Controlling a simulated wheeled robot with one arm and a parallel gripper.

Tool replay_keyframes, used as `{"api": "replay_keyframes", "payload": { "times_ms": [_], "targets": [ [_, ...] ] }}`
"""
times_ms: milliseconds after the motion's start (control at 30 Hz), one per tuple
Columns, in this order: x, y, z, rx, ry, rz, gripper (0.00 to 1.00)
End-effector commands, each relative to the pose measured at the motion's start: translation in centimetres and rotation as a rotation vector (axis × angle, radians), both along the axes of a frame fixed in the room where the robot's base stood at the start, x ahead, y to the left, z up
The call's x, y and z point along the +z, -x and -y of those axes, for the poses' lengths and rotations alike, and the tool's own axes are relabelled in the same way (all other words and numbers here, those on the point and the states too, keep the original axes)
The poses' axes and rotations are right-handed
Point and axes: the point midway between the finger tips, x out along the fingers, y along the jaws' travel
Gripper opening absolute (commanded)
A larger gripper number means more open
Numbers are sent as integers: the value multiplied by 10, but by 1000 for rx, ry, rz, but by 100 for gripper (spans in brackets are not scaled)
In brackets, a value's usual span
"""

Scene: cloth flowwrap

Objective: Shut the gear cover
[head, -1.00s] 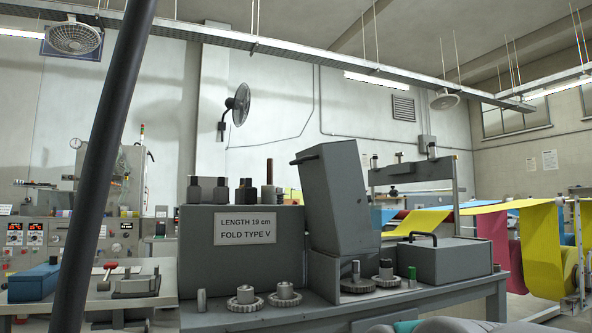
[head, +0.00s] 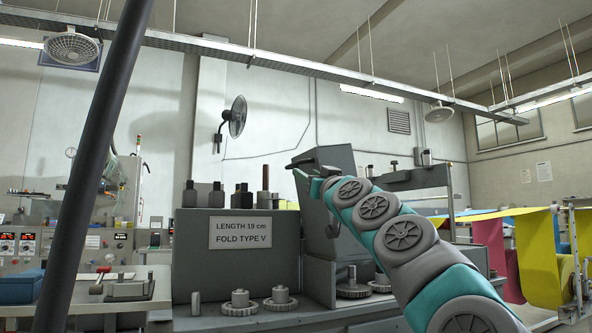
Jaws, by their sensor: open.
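The gear cover (head: 328,158) is a tall grey box tilted up in the raised position at the right end of the grey machine housing. Its dark handle (head: 303,157) sticks out at the upper left. My gripper (head: 303,174) is open at the cover's upper left, just below or at the handle. I cannot tell whether it touches the handle. My arm hides much of the cover's right and lower parts. Gears (head: 352,286) stand uncovered on the bench below the cover.
The machine housing (head: 240,270) carries a label reading LENGTH 19 cm, FOLD TYPE V. Several dark blocks stand on top of it. Loose gears (head: 240,302) sit on the bench in front. A dark post crosses the left side. Coloured cloth (head: 538,255) hangs at the right.

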Motion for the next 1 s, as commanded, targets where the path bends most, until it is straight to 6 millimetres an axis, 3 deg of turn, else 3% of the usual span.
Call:
{"api": "replay_keyframes", "payload": {
  "times_ms": [1000],
  "targets": [
    [29,-63,-23,-2,2,0,45]
  ]
}}
